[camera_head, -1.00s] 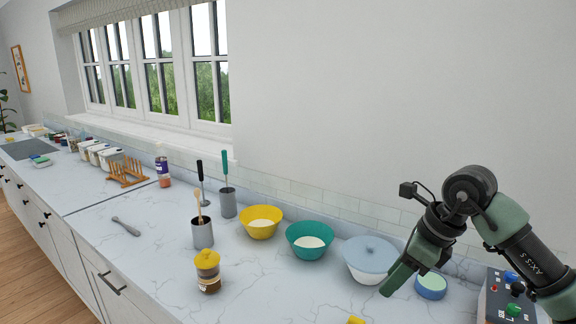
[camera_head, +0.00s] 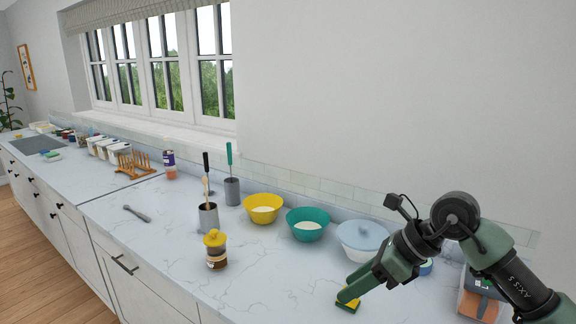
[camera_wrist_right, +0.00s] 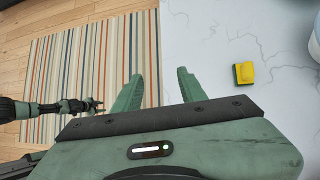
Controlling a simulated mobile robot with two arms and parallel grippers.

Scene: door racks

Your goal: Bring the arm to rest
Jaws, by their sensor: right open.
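My right gripper (camera_head: 350,292) comes in from the right over the marble counter, pointing down and left. In the right wrist view its two green fingers (camera_wrist_right: 158,88) are spread with nothing between them. A yellow and green sponge (camera_head: 348,304) lies on the counter close by the fingertips in the head view. In the right wrist view the sponge (camera_wrist_right: 243,74) lies to the right of the fingers, apart from them. My left gripper (camera_wrist_right: 97,105) shows small at the left of the wrist view, over a striped rug; its jaws are too small to judge.
A lidded bowl (camera_head: 362,236), a teal bowl (camera_head: 307,225) and a yellow bowl (camera_head: 263,208) stand along the wall. A yellow-topped jar (camera_head: 216,252) stands nearer the front edge. A control box (camera_head: 478,294) is partly hidden behind my right arm.

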